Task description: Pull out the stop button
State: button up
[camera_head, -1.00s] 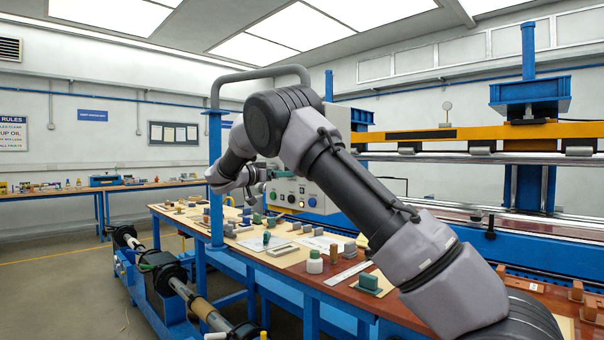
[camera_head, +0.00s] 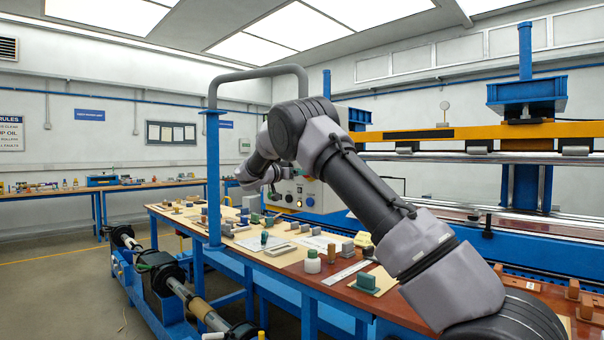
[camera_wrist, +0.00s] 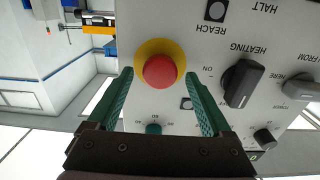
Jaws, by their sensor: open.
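The stop button (camera_wrist: 160,71) is a round red mushroom head on a yellow ring, on the grey control panel (camera_wrist: 178,28) in the wrist view. My gripper (camera_wrist: 159,76) is open, with its green-padded fingers on the left and right of the button. A gap shows between each finger and the red head, and nothing is held. How far the fingertips are from the panel face is hard to tell. In the head view the control panel (camera_head: 322,197) stands behind my arm, and the red button cannot be made out there.
A black heating knob (camera_wrist: 242,83) sits close to the right finger, with more knobs farther right. In the head view, a blue post (camera_head: 214,180) with a grey rail stands left of my arm, above the cluttered workbench (camera_head: 330,290).

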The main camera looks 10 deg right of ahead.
grip_shut()
jog(key=shift+s+a, duration=0.35)
jog(key=shift+a, duration=0.2)
grip_release()
jog(key=v, duration=1)
jog(key=shift+s+a, duration=0.25)
jog(key=shift+a, duration=0.05)
